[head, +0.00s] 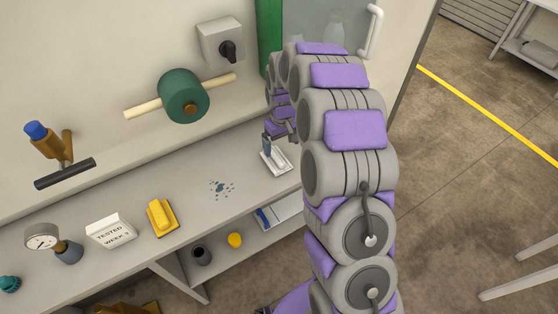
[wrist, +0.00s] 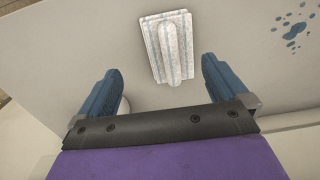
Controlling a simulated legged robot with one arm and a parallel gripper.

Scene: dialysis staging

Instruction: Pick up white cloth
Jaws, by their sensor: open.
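The white cloth (head: 278,163) lies on the grey counter near its right end, a flat folded pad with a raised ridge along its middle. In the wrist view, the white cloth (wrist: 168,45) is upper centre, in full view. My gripper (wrist: 161,66) is open, with its two blue fingers spread wide at either side of the cloth's near end. Nothing is held between them. In the head view, my gripper (head: 267,146) is just above the cloth and hides part of it. Whether the fingers touch the counter is unclear.
Blue spots (head: 222,188) mark the counter left of the cloth. Further left are a yellow cloth (head: 161,216), a white "TESTED" box (head: 110,231) and a gauge (head: 42,237).

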